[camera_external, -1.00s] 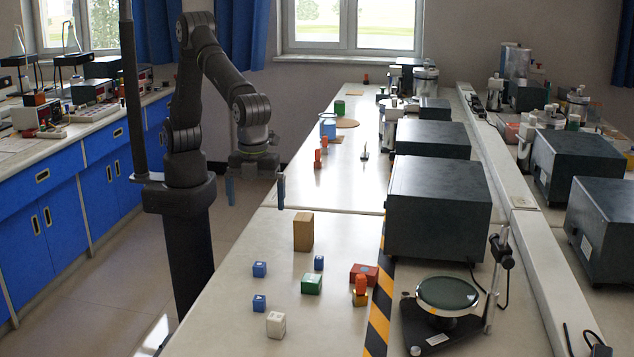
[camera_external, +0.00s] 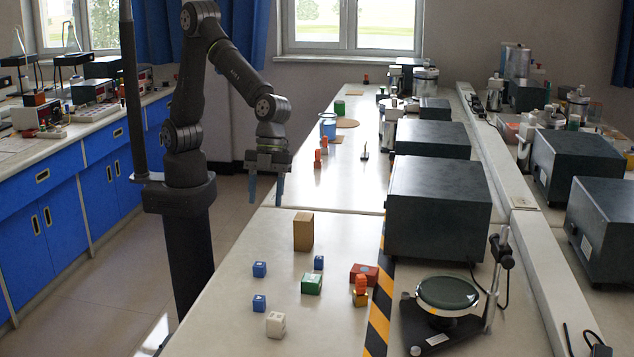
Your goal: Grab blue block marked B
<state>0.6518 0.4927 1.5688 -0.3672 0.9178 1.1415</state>
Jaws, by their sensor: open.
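Three small blue blocks stand on the near bench: one at the left (camera_external: 259,269), one closer to the camera (camera_external: 259,303), and one further right (camera_external: 319,262) behind a green block. Each has a pale mark on it, too small to read, so I cannot tell which is marked B. My gripper (camera_external: 265,198) hangs in the air at the bench's left edge, beyond the blocks. Its blue fingers point down; it is open and empty, apart from every block.
A tall wooden block (camera_external: 303,231) stands between my gripper and the blue blocks' area, slightly right. A green block (camera_external: 311,283), a white block (camera_external: 276,324) and a red block (camera_external: 364,274) stand nearby. A dark box (camera_external: 438,210) and a round-plate device (camera_external: 447,293) fill the right side.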

